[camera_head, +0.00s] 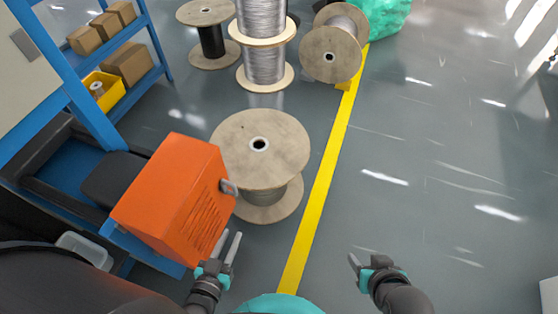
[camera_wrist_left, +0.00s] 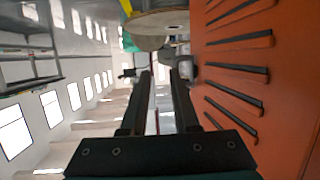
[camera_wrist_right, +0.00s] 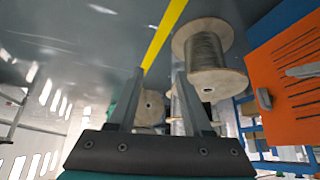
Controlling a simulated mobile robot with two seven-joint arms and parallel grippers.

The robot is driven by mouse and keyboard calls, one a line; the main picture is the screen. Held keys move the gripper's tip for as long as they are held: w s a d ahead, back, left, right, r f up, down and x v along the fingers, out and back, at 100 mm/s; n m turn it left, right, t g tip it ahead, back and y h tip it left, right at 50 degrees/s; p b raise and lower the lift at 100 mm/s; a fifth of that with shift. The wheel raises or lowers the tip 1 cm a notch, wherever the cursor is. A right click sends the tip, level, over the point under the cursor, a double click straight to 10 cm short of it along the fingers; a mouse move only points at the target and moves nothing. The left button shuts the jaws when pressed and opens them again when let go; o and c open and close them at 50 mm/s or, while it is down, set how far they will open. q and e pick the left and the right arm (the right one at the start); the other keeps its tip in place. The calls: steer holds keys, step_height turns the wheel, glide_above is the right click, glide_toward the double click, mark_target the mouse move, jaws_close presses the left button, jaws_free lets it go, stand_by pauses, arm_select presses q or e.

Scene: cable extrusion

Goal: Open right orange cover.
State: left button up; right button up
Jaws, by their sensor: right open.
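The orange cover (camera_head: 172,195) is a box-shaped hood with slotted vents and a grey handle (camera_head: 229,187) on its right side. It sits on a blue frame at the left in the head view and looks closed. My left gripper (camera_head: 230,247) is open and empty, just right of the cover's lower edge; the vented orange side (camera_wrist_left: 245,80) fills the right of the left wrist view. My right gripper (camera_head: 361,263) is open and empty over bare floor, well right of the cover. The right wrist view also shows the cover and its handle (camera_wrist_right: 264,99).
A wooden cable spool (camera_head: 260,145) stands close behind and right of the cover. More spools (camera_head: 330,55) stand at the back. A blue shelf (camera_head: 150,40) with boxes is at upper left. A yellow line (camera_head: 325,175) crosses the floor, which is clear to its right.

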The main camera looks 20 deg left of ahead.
mark_target(234, 192)
arm_select(q)
steer(key=w+a+t+b, duration=0.1)
steer(key=w+b, duration=0.1)
steer(key=w, duration=0.1)
steer(key=w+a+n+t+y+b, duration=0.1)
steer(key=w+b, duration=0.2)
steer(key=w, duration=0.1)
steer(key=w+a+t+b, duration=0.1)
steer(key=w+b, duration=0.2)
steer(key=w, duration=0.1)
steer(key=shift+w+a+r+y, duration=0.1)
steer(key=shift+a+r+y, duration=0.1)
steer(key=shift+r+y, duration=0.1)
steer(key=shift+w+a+b, duration=0.2)
steer(key=shift+w+b, duration=0.4)
steer(key=shift+w, duration=0.9)
steer(key=shift+w+a+b, duration=0.15)
steer(key=shift+w+b, duration=0.3)
steer(key=shift+w, duration=0.8)
arm_select(e)
steer(key=w+a+r+t+y, duration=0.2)
steer(key=a+r+t+y, duration=0.2)
steer(key=a+r+t, duration=0.3)
steer(key=shift+w+a+r+t, duration=0.15)
steer(key=shift+a+t, duration=0.35)
steer(key=shift+t, duration=0.7)
steer(key=shift+y, duration=0.3)
arm_select(q)
jaws_close()
